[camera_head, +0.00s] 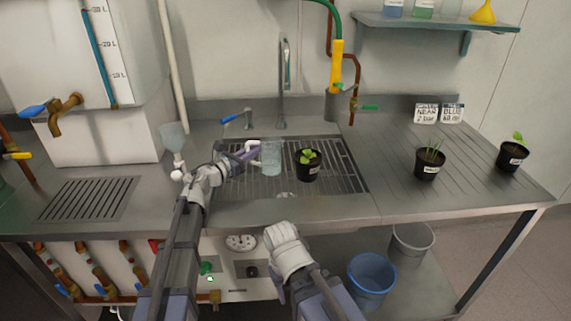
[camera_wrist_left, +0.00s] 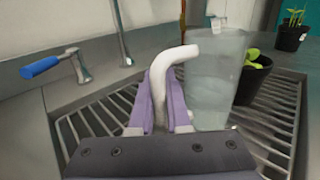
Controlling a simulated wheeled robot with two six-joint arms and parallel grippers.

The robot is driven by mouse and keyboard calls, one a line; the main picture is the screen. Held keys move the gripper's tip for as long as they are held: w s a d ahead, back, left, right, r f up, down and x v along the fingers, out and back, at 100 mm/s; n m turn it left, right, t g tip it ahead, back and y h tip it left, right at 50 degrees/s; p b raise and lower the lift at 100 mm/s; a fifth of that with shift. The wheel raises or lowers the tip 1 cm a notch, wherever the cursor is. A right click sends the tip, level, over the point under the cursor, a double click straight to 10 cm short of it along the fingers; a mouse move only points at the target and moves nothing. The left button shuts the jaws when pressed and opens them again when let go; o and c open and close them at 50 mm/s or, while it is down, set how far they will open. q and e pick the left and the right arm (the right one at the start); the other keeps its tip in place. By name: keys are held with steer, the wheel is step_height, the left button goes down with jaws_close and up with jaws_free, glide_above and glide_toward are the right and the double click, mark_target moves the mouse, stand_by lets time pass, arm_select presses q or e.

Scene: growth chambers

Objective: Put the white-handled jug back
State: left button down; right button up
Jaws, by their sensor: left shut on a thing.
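The white-handled jug (camera_head: 271,158) is clear, with some liquid visible inside. It is upright over the sink's slatted grate (camera_head: 340,172); I cannot tell whether its base touches the slats. My left gripper (camera_head: 251,152) is shut on its white handle (camera_wrist_left: 163,72), with the purple fingers on either side of it in the left wrist view. The jug's body (camera_wrist_left: 213,75) is to the right of the fingers there. My right gripper (camera_head: 283,236) is low in front of the counter, and its fingertips cannot be made out.
A potted seedling (camera_head: 308,166) stands on the grate just right of the jug. A faucet (camera_head: 282,85) rises behind the sink. A clear funnel-like vessel (camera_head: 173,136) is left of my left arm.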

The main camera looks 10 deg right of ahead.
arm_select(q)
steer(key=a+r+n+t+y+p, duration=0.1)
steer(key=a+r+p, duration=0.3)
steer(key=r+p, duration=0.4)
steer(key=a+r+n+t+y+p, duration=0.1)
steer(key=a+r+p, duration=0.3)
steer(key=r+p, duration=0.4)
steer(key=f+b, duration=1.8)
steer(key=shift+s+a+f+b, duration=0.15)
steer(key=shift+s+a+b, duration=0.05)
steer(key=shift+s+b, duration=0.1)
steer(key=shift+f, duration=0.1)
steer(key=c, duration=0.9)
jaws_free()
steer(key=shift+r, duration=0.3)
steer(key=v, duration=1.2)
steer(key=shift+d, duration=0.15)
